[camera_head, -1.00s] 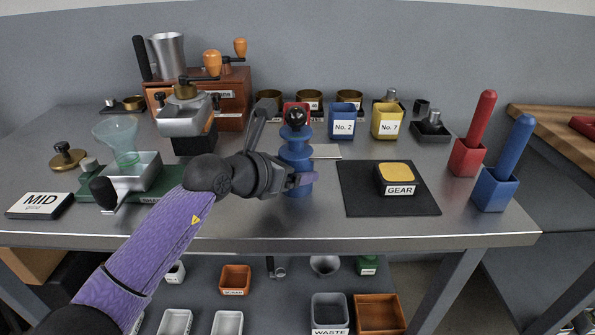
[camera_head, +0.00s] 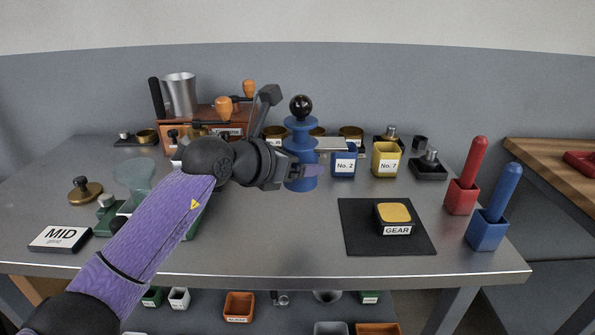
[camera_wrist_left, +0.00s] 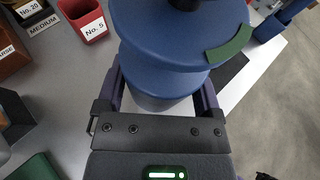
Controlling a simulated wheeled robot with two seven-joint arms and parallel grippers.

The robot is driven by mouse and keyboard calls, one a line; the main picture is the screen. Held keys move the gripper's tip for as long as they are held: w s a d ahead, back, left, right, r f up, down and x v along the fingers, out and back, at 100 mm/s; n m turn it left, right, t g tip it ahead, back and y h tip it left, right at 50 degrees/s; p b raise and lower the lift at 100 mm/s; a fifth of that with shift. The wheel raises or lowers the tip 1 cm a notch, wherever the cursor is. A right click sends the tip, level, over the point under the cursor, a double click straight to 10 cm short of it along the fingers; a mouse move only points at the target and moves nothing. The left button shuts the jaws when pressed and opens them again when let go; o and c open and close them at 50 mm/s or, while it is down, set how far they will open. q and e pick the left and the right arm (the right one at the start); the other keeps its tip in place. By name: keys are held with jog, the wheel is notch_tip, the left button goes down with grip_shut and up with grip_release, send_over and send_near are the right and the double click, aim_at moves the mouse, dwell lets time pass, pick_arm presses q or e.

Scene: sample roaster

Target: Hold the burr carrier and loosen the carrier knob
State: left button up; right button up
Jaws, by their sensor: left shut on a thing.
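The burr carrier (camera_head: 301,150) is a blue stack of round flanges, upright near the middle of the head view. Its round black carrier knob (camera_head: 301,107) sits on top. My left gripper (camera_head: 303,171) is shut on the carrier's lower body from the left. In the left wrist view, the fingers (camera_wrist_left: 160,98) stand on either side of the body, below the wide blue flange (camera_wrist_left: 170,35), which has a green patch. The knob is mostly cut off there. My right gripper is not in view.
A black mat (camera_head: 370,243) with the GEAR block (camera_head: 396,218) lies front right. The front middle table is bare.

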pick_arm(q)
jog(key=shift+f+b, duration=0.75)
jog(key=shift+f, duration=0.95)
jog(key=shift+f+b, duration=0.55)
jog(key=shift+f, duration=0.75)
jog(key=shift+f+b, duration=0.7)
jog(key=shift+f, duration=1.05)
jog(key=shift+f, duration=0.3)
